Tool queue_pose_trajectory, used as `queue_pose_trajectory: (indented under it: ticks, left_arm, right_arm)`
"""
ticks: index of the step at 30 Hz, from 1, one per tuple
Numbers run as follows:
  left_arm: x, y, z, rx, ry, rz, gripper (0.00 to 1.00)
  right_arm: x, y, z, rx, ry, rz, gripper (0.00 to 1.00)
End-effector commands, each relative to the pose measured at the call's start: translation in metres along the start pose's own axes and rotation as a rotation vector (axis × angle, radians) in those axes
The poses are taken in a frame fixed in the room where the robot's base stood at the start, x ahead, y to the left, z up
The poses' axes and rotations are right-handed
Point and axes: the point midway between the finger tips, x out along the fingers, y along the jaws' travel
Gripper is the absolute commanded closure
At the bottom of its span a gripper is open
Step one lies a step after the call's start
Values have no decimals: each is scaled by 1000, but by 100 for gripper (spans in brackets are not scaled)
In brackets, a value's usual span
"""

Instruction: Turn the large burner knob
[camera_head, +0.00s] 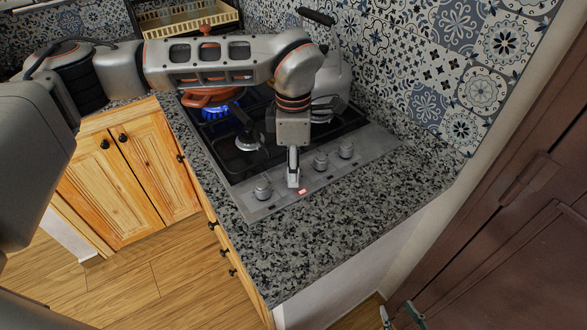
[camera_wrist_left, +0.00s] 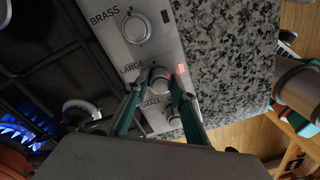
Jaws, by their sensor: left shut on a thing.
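The large burner knob (camera_wrist_left: 158,75), marked LARGE, sits in the middle of the knob row in the left wrist view. My left gripper (camera_wrist_left: 157,88) is shut on it, with a teal finger on either side. In the head view, my left gripper (camera_head: 293,180) points down at the hob's front strip and hides this knob. A small red light (camera_wrist_left: 181,69) glows beside the knob. A blue flame (camera_head: 214,112) burns under an orange pan (camera_head: 207,97) at the back left burner. My right gripper (camera_head: 400,317) shows only its fingertips, apart, at the bottom edge.
The BRASS knob (camera_wrist_left: 136,28) and SMALL knob (camera_wrist_left: 173,117) are on either side. A grey kettle (camera_head: 332,82) stands at the hob's back right. The granite counter (camera_head: 330,220) is clear in front.

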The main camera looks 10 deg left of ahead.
Motion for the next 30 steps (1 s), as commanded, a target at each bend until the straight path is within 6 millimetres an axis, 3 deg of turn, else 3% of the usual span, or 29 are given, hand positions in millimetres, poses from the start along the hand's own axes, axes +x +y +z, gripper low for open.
queue_pose_trajectory:
  ticks: [30]
  left_arm:
    - [-1,1,-1,-962,-36,2,97]
  right_arm:
    - [8,-3,16,2,-8,-2,60]
